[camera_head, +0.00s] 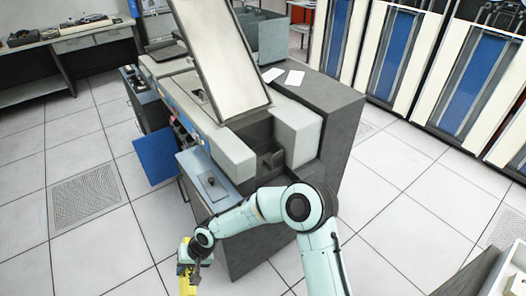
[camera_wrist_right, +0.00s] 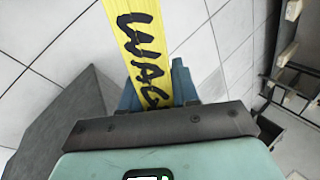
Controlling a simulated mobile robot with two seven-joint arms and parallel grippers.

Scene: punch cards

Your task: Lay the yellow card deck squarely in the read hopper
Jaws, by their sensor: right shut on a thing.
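The yellow card deck (camera_head: 184,280) is at the bottom edge of the head view, left of the grey card machine (camera_head: 336,130). My right gripper (camera_head: 189,262) is shut on it and holds it over the floor, apart from the machine. In the right wrist view the deck (camera_wrist_right: 145,35) is a long yellow strip with hand-drawn black letters, between the blue fingers of the gripper (camera_wrist_right: 155,88). A dark recess (camera_head: 268,158) between two pale blocks on the machine looks like the read hopper; its inside is partly hidden. My left gripper is out of view.
A large pale panel (camera_head: 222,55) stands tilted up over the machine. A blue door (camera_head: 155,160) hangs open. White cards (camera_head: 294,78) lie on top. Tiled floor at left is clear.

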